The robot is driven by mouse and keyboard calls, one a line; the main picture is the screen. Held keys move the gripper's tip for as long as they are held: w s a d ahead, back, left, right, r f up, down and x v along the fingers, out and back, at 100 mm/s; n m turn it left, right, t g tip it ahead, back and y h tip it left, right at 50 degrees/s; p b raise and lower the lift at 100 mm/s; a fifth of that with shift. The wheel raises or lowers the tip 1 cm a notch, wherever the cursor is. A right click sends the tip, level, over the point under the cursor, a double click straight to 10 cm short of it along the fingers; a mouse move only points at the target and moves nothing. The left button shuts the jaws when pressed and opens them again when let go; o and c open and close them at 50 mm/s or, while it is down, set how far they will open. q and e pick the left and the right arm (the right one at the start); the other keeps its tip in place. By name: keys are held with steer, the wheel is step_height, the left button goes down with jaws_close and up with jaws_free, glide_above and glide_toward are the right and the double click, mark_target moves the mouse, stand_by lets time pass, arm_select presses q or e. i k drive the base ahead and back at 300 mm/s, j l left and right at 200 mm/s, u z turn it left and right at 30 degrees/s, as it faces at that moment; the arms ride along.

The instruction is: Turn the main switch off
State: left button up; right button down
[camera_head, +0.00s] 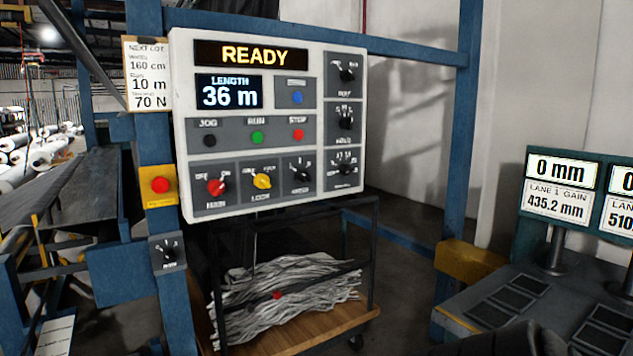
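The main switch (217,186) is a red rotary knob at the lower left of the white control panel (273,206), with a label below it that seems to read MAIN. An OFF mark shows at its upper left. The knob's grip looks tilted toward the upper right, away from OFF, but it is small and I cannot be sure. The panel's upper display (250,55) reads READY and the length display (229,92) reads 36 m. Neither of my grippers can be made out in the head view.
A yellow knob (262,181) and a black knob (301,176) sit right of the main switch. A red button (160,185) on a yellow box is left of the panel. Below stands a cart (300,335) with grey strips. A desk with screens (561,188) is at right.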

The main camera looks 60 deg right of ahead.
mark_target(215, 187)
steer(key=z, duration=1.7)
